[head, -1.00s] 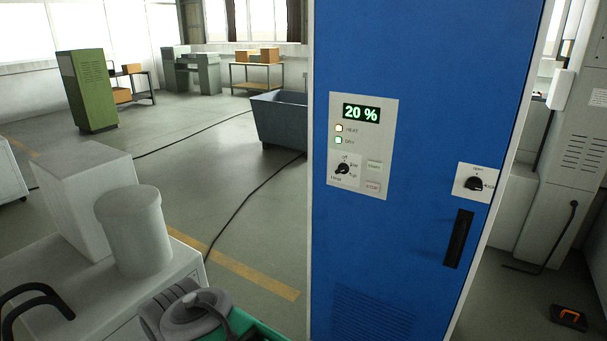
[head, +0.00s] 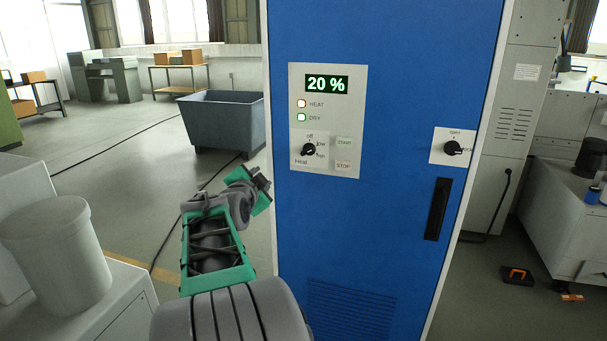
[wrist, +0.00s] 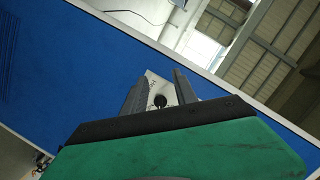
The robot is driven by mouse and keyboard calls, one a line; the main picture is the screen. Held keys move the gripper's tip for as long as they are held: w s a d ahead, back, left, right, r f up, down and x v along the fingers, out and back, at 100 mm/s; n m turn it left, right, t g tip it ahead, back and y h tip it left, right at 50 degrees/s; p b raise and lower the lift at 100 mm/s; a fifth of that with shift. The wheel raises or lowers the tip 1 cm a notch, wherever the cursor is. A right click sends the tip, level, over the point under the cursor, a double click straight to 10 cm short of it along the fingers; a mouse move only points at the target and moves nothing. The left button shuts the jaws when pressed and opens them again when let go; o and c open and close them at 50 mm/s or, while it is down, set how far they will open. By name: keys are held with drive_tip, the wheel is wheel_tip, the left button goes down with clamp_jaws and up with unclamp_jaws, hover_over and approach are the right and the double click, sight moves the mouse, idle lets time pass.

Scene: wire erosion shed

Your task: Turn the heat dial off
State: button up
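The heat dial (head: 308,149) is a black knob at the lower left of the pale control panel (head: 351,100) on the blue cabinet. Off is printed above it, low and high to its right. I cannot tell exactly where its pointer stands. My gripper (head: 260,180) is in front of the cabinet's left edge, below and left of the dial. In the wrist view my gripper (wrist: 160,88) is open, its two dark fingers apart with nothing held. A black knob (wrist: 160,101) on a pale plate, apparently the heat dial, shows between them, farther off.
The panel also has a 20 % display (head: 326,85), heat and dry lamps, and start (head: 344,142) and stop (head: 343,167) buttons close to the dial. A second knob (head: 453,148) and a black handle (head: 437,209) are farther right. A grey bin (head: 222,122) stands behind left.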

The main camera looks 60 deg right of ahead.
sight(306, 153)
drive_tip(key=s+d+r+m+g+h, duration=0.1)
drive_tip(key=s+d, duration=0.1)
drive_tip(key=d, duration=0.2)
drive_tip(key=s+d+r+m+h+p, duration=0.1)
drive_tip(key=s+d, duration=0.1)
drive_tip(key=d, duration=0.3)
drive_tip(key=s+d+m+g+h, duration=0.1)
drive_tip(key=s+d+m, duration=0.1)
drive_tip(key=d, duration=0.3)
drive_tip(key=shift+r+g, duration=0.3)
drive_tip(key=shift+r, duration=0.1)
drive_tip(key=shift+d+f, duration=0.1)
drive_tip(key=shift+d, duration=0.35)
drive_tip(key=shift+c, duration=0.5)
clamp_jaws()
